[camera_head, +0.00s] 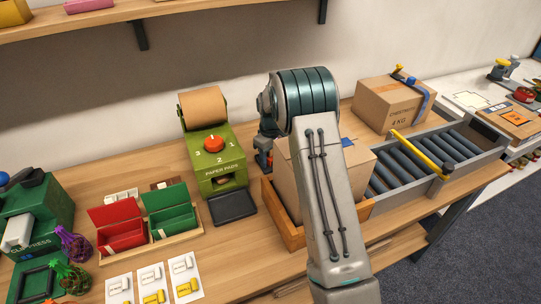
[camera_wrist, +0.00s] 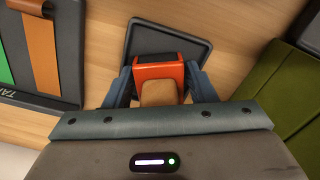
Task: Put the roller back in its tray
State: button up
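The roller (camera_wrist: 160,72) has an orange body, a dark top face and a wooden-coloured part. In the wrist view it sits between the two blue fingers of my gripper (camera_wrist: 160,88), which is shut on it. The dark, shallow, rimmed tray (camera_wrist: 207,48) lies just beyond the roller there, and the roller overlaps its near edge in the picture. In the head view the tray (camera_head: 232,206) looks empty on the table. My gripper (camera_head: 264,150) is above and right of it, partly hidden by my arm, with a bit of orange showing. The exact height above the table is unclear.
The green paper-pad dispenser (camera_head: 222,178) stands directly behind the tray. A wooden-edged bay with a cardboard box (camera_head: 284,182) is on the right, leading to a roller conveyor (camera_head: 420,160). Red (camera_head: 122,236) and green bins (camera_head: 172,220) stand left of the tray.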

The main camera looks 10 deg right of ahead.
notch_tip(320, 180, up, 13)
jog(key=shift+w, duration=0.1)
dwell(0.4)
